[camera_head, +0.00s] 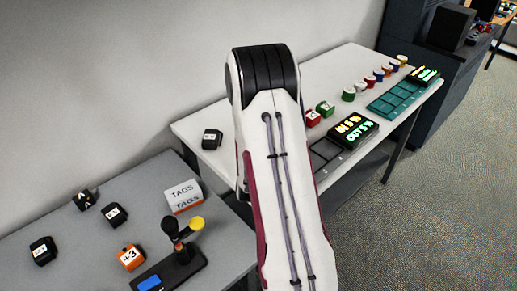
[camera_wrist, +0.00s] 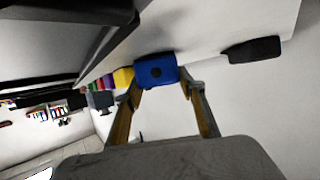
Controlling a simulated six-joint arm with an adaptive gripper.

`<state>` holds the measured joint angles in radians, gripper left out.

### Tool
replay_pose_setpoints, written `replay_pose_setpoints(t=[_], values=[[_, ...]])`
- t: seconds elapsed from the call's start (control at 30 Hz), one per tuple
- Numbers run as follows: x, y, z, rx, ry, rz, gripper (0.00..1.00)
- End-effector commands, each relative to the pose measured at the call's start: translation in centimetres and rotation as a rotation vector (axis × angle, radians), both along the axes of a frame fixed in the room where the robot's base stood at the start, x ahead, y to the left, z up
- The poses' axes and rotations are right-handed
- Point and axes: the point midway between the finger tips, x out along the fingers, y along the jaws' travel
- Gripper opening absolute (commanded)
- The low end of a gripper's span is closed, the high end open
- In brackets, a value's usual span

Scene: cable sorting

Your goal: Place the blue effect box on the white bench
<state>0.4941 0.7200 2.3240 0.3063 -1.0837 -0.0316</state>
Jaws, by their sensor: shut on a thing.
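The blue effect box (camera_wrist: 155,70) shows in the wrist view as a blue block with a dark round spot, between the two fingers of my gripper (camera_wrist: 161,88). My gripper is shut on it. The white bench (camera_head: 218,116) runs along the wall in the head view, and its pale top (camera_wrist: 215,25) also shows in the wrist view. In the head view my arm covers part of the bench and hides my gripper and the blue box. I cannot tell whether the box touches the bench.
A black box (camera_head: 212,139) sits at the bench's left end. Several coloured spools, a black tray with lit display (camera_head: 352,131) and a teal tray (camera_head: 393,101) occupy its right part. The grey table (camera_head: 62,237) holds black boxes, an orange box (camera_head: 131,257) and a TAGS box (camera_head: 184,196).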

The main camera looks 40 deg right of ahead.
Motion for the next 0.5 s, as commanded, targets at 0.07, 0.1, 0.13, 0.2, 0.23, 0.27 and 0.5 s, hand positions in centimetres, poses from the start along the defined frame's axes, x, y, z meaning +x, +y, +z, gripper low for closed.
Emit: replay_pose_setpoints(t=[0.07, 0.1, 0.13, 0.2, 0.23, 0.27, 0.5], values=[[0.02, -0.01, -0.16, 0.000, 0.000, 0.000, 0.15], [0.01, -0.01, -0.24, 0.000, 0.000, 0.000, 0.15], [0.00, 0.00, -0.25, 0.000, 0.000, 0.000, 0.45], [0.00, 0.00, -0.23, 0.000, 0.000, 0.000, 0.56], [0.00, 0.00, -0.23, 0.000, 0.000, 0.000, 0.56], [0.00, 0.00, -0.23, 0.000, 0.000, 0.000, 0.56], [0.00, 0.00, -0.22, 0.000, 0.000, 0.000, 0.56]])
